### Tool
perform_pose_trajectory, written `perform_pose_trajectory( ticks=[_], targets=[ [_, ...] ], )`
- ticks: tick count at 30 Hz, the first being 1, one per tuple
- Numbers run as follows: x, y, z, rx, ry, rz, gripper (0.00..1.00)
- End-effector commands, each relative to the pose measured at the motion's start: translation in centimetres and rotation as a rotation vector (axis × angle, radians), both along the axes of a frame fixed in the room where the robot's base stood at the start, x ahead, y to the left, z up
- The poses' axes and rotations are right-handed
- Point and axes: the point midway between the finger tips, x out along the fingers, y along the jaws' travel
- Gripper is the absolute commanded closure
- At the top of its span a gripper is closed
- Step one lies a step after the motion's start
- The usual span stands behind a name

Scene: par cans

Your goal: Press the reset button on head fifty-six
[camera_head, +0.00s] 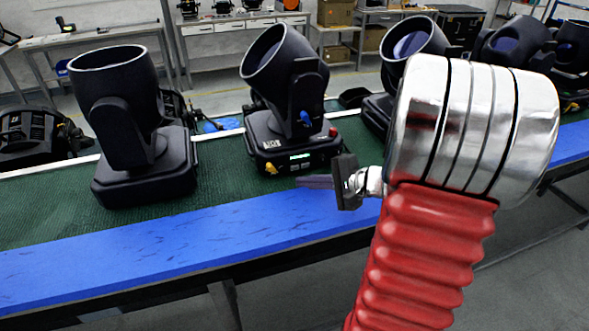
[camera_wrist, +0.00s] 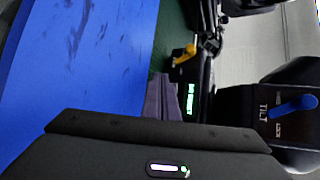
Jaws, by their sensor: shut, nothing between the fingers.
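A black moving-head light (camera_head: 290,100) stands in the middle of the bench, with a lit green display (camera_head: 300,156) on its base front. Its white label is too small to read, so I cannot confirm it is head fifty-six. A small red part (camera_head: 333,132) sits on its base at the right; I cannot tell whether this is the reset button. My gripper (camera_head: 300,182) is shut and empty, just in front of and below the display. In the wrist view its fingers (camera_wrist: 163,97) lie beside the display (camera_wrist: 190,99).
A yellow lever (camera_head: 270,168) is on the base, and a blue tilt-lock lever (camera_wrist: 292,106) is on the yoke. Another head (camera_head: 130,150) stands to the left, and several stand to the right. The blue bench edge (camera_head: 150,248) in front is clear.

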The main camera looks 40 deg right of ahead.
Motion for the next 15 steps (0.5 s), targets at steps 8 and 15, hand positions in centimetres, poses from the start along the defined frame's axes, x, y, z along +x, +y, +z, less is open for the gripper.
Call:
perform_pose_trajectory(
  ticks=[8,15],
  targets=[
    [1.9,-0.6,0.0,0.001,0.0,0.0,1.0],
    [2.2,-0.7,0.0,0.001,0.0,0.0,1.0]
  ],
)
